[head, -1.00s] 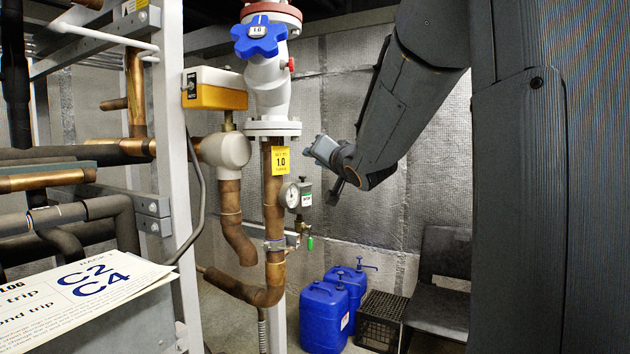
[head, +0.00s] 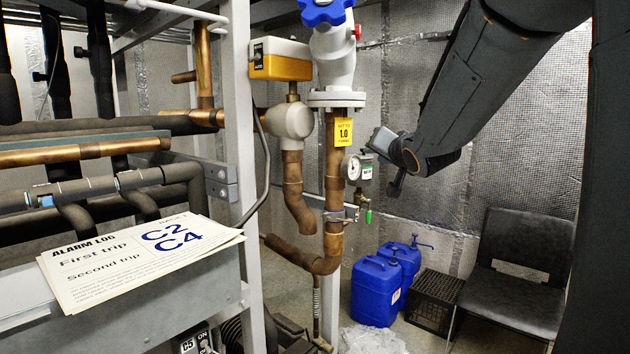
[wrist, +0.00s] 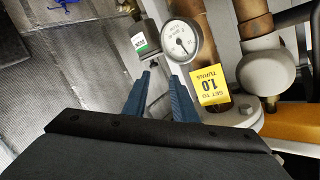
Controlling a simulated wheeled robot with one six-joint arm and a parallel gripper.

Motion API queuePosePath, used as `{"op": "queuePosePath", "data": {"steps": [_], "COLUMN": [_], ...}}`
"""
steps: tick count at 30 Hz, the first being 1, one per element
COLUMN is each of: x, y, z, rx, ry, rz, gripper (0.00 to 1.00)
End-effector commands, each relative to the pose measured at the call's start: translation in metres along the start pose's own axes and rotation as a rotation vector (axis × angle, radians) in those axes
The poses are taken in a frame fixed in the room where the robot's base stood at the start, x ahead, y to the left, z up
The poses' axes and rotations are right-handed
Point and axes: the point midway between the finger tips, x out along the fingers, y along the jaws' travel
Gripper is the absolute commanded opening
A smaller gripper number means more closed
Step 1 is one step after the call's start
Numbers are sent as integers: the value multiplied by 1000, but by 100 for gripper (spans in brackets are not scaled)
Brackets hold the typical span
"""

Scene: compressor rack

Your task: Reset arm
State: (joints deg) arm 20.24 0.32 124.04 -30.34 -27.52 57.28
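My gripper (head: 374,140) is at the right of the copper pipe, just above and right of the round pressure gauge (head: 353,166) in the head view. In the wrist view its two blue-grey fingers (wrist: 160,72) stand apart with nothing visibly held between them. The gauge (wrist: 182,38) and its green-labelled block (wrist: 141,42) lie beyond the fingertips. I cannot tell whether the fingers touch any fitting. The blue valve handwheel (head: 327,9) is partly cut off at the top, above the yellow "1.0" tag (head: 344,132).
Alarm log sheets (head: 140,255) reading C2 and C4 lie at front left. A yellow-and-white actuator box (head: 281,60) is left of the vertical pipe. Blue jugs (head: 376,292), a black crate (head: 434,300) and a dark chair (head: 515,285) stand on the floor at right.

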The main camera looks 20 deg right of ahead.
Motion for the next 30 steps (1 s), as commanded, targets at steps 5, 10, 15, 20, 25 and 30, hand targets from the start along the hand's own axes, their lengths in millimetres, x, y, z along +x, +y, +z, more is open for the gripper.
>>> {"op": "queuePosePath", "data": {"steps": [5, 10, 15, 20, 25, 30], "x": [-1, -18, -65, -130, -202, -246], "y": [8, 35, 63, 80, 91, 93], "z": [27, 115, 220, 307, 370, 399], "rx": [-27, -131, -274, -401, -510, -561], "ry": [-53, -251, -537, -833, -1109, -1264], "rz": [43, 174, 284, 325, 316, 291], "gripper": [25, 25, 25, 25, 25, 25]}}
